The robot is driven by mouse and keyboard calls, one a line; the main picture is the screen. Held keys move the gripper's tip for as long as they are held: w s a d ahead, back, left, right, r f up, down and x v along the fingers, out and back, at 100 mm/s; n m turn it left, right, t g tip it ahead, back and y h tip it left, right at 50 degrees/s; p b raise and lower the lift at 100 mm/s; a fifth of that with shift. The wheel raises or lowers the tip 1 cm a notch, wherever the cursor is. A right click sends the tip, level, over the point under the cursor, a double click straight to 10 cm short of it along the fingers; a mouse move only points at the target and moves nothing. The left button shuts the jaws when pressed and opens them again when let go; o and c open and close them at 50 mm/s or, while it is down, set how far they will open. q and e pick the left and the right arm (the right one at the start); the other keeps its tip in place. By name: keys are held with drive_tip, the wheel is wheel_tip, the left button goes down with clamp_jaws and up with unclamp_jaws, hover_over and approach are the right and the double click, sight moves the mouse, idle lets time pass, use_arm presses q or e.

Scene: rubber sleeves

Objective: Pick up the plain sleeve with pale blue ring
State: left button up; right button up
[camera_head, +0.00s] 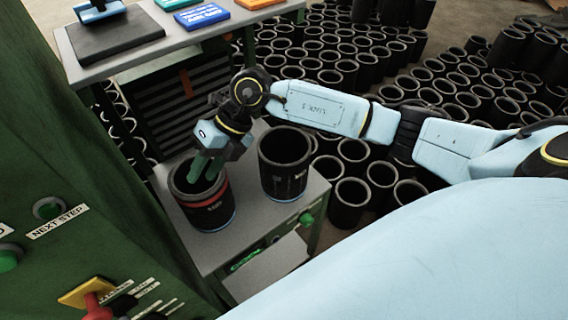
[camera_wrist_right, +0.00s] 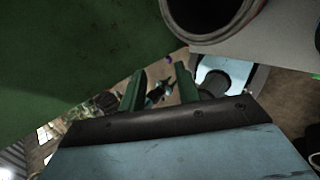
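Two black sleeves stand upright on a small grey table. The left sleeve (camera_head: 209,212) has a red band near its top and a pale blue ring at its base. The right sleeve (camera_head: 284,178) has no red band and a pale blue ring at its base; it is the plain one. My right gripper (camera_head: 207,166) overlaps the left sleeve's mouth in the head view, to the left of the plain sleeve. In the wrist view, its green fingers (camera_wrist_right: 160,92) are spread with nothing held between them. A sleeve's dark mouth (camera_wrist_right: 208,14) shows at the top. My left gripper is out of view.
The grey table (camera_head: 262,222) has bare space in front of the sleeves. A green machine (camera_head: 75,140) with buttons stands close on the left. Many black sleeves (camera_head: 350,60) stand on the floor behind. A bench (camera_head: 185,40) with coloured plates is at the back.

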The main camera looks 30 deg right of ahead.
sight(263, 156)
drive_tip(key=w+d+m+h, duration=0.1)
drive_tip(key=w+d+h, duration=0.2)
drive_tip(key=d+h, duration=0.85)
drive_tip(key=d+f+y, duration=0.1)
drive_tip(key=f, duration=0.1)
drive_tip(key=d+f+y, duration=0.1)
drive_tip(key=f, duration=0.2)
drive_tip(key=d+f+y+p, duration=0.1)
drive_tip(key=f, duration=0.1)
drive_tip(key=shift+w+d+f+y, duration=0.2)
drive_tip(key=shift+d+y, duration=0.05)
drive_tip(key=shift+d, duration=0.05)
drive_tip(key=shift+w+f+p, duration=0.15)
drive_tip(key=shift+f+p, duration=0.15)
drive_tip(key=shift+f, duration=1.15)
drive_tip(key=shift+w+f+p, duration=0.15)
drive_tip(key=shift+f+p, duration=0.1)
drive_tip(key=shift+f, duration=1.2)
drive_tip(key=shift+c, duration=0.2)
clamp_jaws()
drive_tip(key=shift+w+r, duration=0.1)
drive_tip(key=shift+r, duration=0.05)
